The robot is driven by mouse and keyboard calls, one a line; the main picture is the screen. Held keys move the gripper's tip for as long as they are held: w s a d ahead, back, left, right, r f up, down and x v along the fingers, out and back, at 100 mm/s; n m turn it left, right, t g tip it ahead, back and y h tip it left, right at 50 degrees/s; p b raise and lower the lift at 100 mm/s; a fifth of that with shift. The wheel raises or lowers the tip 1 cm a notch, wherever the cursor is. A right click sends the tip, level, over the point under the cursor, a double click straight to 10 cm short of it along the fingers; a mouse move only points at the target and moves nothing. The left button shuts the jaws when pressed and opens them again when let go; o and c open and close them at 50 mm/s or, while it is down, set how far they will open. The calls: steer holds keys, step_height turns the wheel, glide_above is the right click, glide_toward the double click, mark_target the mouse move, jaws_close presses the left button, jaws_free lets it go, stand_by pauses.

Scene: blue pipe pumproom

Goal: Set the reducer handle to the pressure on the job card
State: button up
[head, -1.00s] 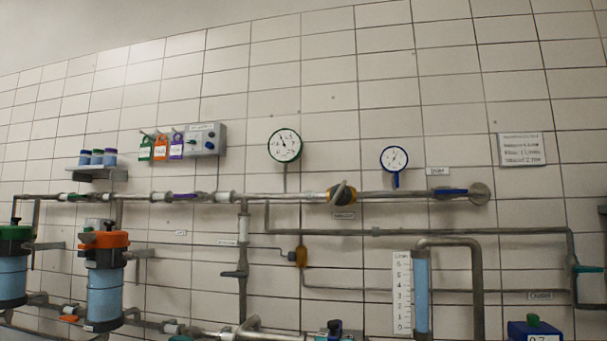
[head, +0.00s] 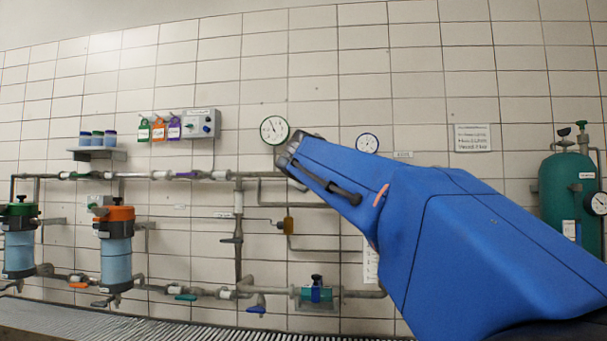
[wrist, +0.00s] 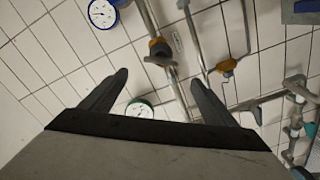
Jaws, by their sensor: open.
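The reducer (wrist: 158,48), with an orange-yellow body and a grey handle, sits on the wall pipe in the wrist view. In the head view my arm hides it. My gripper (wrist: 160,77) is open and empty; the reducer shows beyond the fingertips, apart from them. A green-rimmed gauge (head: 274,130) and a blue-rimmed gauge (head: 367,144) are on the wall. They also show in the wrist view, green-rimmed (wrist: 140,108) and blue-rimmed (wrist: 103,13). A card (head: 472,138) with lines of text hangs at right; I cannot read its text.
A small yellow fitting (head: 287,225) hangs on a thin pipe below. Orange-topped (head: 116,213) and green-topped (head: 19,210) filter housings stand at left. A grey box with coloured tags (head: 200,123) is on the wall. A green tank (head: 566,188) stands at right.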

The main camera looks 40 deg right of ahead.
steer(key=x, duration=1.6)
steer(key=c, duration=1.1)
steer(key=shift+o, duration=0.2)
steer(key=shift+f, duration=0.1)
steer(key=shift+d+m, duration=0.1)
steer(key=shift+m, duration=1.6)
steer(key=o, duration=1.1)
steer(key=shift+c, duration=0.2)
